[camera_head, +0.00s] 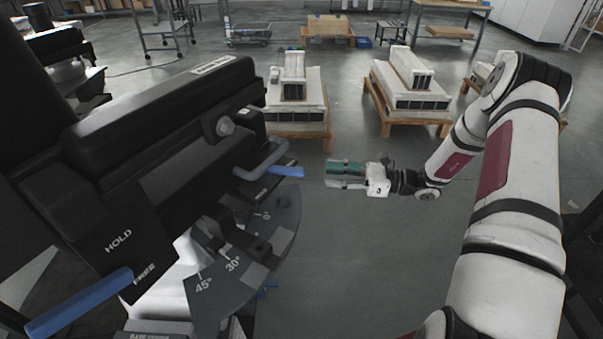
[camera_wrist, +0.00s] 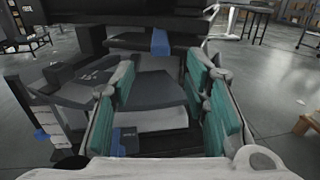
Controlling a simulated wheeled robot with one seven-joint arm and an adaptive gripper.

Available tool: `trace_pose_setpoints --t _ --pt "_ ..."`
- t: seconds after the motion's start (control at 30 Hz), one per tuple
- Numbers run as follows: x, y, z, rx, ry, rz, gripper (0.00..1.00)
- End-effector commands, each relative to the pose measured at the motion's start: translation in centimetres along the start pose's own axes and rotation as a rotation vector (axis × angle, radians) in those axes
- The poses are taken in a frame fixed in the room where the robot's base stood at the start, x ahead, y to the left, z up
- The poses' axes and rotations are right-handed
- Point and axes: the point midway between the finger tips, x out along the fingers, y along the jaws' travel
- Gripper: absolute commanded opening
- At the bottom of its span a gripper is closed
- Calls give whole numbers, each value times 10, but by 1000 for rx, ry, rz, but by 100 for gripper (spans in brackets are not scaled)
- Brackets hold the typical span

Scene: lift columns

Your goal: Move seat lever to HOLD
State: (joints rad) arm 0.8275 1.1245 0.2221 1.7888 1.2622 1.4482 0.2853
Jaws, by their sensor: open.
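A black machine carries a blue-handled lever (camera_head: 80,302) at the lower left, beside a plate (camera_head: 120,245) marked HOLD above and what looks like FREE below; its handle lies near the lower word. A second lever with a blue tip (camera_head: 286,171) sticks out of the machine's right side, its small label hard to read. I cannot tell which is the seat lever. My gripper (camera_head: 332,175) is open and empty, just right of this tip and apart from it. In the wrist view a blue lever tip (camera_wrist: 160,42) shows ahead, beyond the teal-padded fingers (camera_wrist: 165,100).
A dark angle scale (camera_head: 250,262) marked 30° and 45° sits below the right lever. More blue parts (camera_head: 270,286) show lower down. Wooden pallets with grey blocks (camera_head: 297,105) stand behind on the floor. The floor (camera_head: 350,260) below my gripper is clear.

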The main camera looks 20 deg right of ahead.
Motion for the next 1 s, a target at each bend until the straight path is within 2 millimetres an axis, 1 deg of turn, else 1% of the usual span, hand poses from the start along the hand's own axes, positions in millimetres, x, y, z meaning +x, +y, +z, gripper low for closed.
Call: trace_pose_setpoints --t 0.03,0.2,0.4,0.5,0.6,0.9,0.97,1.0 --pt "11 0 0 0 1 2 42" --pt "44 1 0 -1 1 4 42" --pt "73 0 0 -1 1 2 42" --pt "82 0 0 -1 1 1 42" --pt "87 0 0 -1 2 0 42" --pt "88 0 0 -1 2 0 42" --pt "88 0 0 -1 2 0 28" --pt "88 0 0 -1 2 0 19"
